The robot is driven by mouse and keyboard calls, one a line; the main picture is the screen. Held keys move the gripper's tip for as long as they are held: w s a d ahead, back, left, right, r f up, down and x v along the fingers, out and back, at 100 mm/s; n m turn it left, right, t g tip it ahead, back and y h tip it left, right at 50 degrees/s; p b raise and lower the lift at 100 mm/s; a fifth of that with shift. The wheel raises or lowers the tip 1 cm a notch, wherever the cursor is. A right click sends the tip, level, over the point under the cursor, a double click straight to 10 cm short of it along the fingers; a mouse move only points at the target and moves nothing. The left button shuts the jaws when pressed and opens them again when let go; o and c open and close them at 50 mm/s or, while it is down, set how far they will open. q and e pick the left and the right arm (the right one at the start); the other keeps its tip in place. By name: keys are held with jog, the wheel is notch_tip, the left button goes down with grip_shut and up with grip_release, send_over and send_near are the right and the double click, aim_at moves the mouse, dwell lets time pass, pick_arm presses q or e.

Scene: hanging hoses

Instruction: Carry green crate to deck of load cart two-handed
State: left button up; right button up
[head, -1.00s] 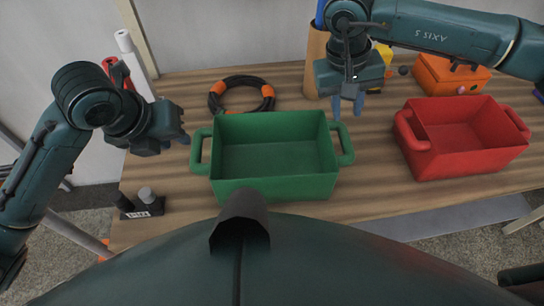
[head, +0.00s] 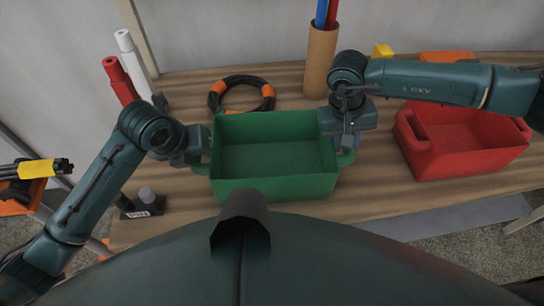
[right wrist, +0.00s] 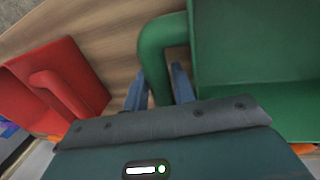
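The green crate (head: 275,188) stands upright on the wooden table and looks empty. My left gripper (head: 206,152) is at the crate's left handle (head: 201,169) and partly hides it; its fingers are too hidden to judge. My right gripper (head: 347,150) is at the crate's right handle, pointing down. In the right wrist view the right gripper's two blue fingers (right wrist: 160,84) stand apart on either side of the green handle (right wrist: 153,45). I cannot see firm contact there. The load cart is not clearly in view.
A red crate (head: 462,165) stands to the right on the table (head: 385,205). A coiled black hose (head: 242,82) and a brown tube holder (head: 320,62) are behind the green crate. Red and white rolls (head: 120,80) stand at back left. A small black block (head: 143,208) lies front left.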

pick_arm(q)
jog(key=shift+c, duration=0.5)
pick_arm(e)
jog(key=shift+c, duration=0.4)
pick_arm(q)
grip_shut()
pick_arm(e)
grip_shut()
pick_arm(q)
jog(key=shift+r, duration=0.15)
pick_arm(e)
jog(key=shift+r, duration=0.2)
